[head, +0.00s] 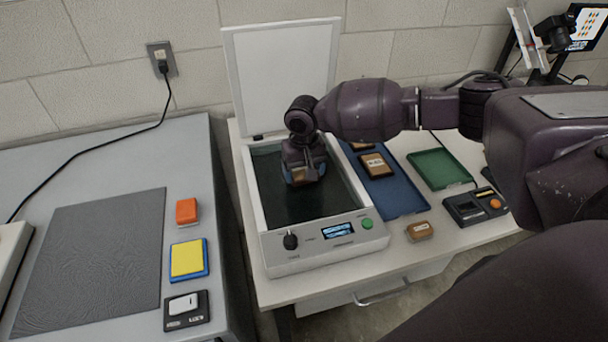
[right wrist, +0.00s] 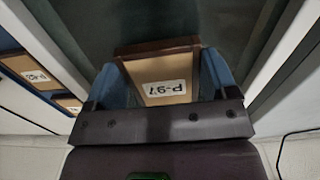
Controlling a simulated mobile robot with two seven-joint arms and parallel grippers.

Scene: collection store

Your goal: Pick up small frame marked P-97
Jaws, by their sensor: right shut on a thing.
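The small frame marked P-97 (right wrist: 158,70) has a brown rim and a tan back with a white label, which appears upside down in the right wrist view. My right gripper (right wrist: 160,80) is shut on it, with a blue finger at each side. In the head view, the right gripper (head: 303,179) points down over the dark glass of the open scanner (head: 272,207). The frame shows there as a small tan patch, mostly covered by the gripper. I cannot tell whether it touches the glass. My left gripper is not in view.
The scanner's white lid (head: 283,75) stands raised at the back. To the right are a blue tray (head: 399,198) with tan frames, a green tray (head: 440,168), a small brown block (head: 419,231) and a dark device (head: 474,206). A grey mat (head: 95,260) covers part of the left table.

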